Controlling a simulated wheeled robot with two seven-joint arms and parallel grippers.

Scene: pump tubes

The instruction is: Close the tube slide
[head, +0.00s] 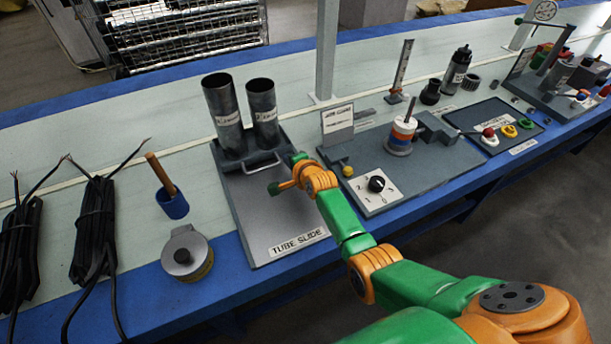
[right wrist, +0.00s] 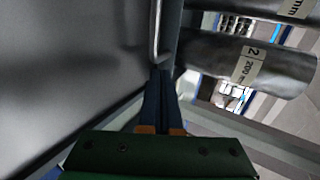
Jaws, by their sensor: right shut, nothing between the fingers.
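The tube slide (head: 270,216) is a grey board with a "TUBE SLIDE" label near its front edge. Two upright metal tubes, a larger left one (head: 222,108) and a smaller right one (head: 262,108), stand at its far end. A bar handle (head: 263,163) sits in front of them. My right gripper (head: 284,174) is by the handle's right end, over the board's right side. In the right wrist view its shut, empty fingers (right wrist: 160,95) point at the handle (right wrist: 155,30), with the tips close to it; I cannot tell whether they touch. My left gripper is out of view.
Left of the slide are a blue cup with a wooden-handled tool (head: 172,202), a round metal-topped item (head: 187,254) and black cable bundles (head: 95,230). To the right, a dial panel (head: 375,187) and a ring stack (head: 402,135) stand close to my right arm.

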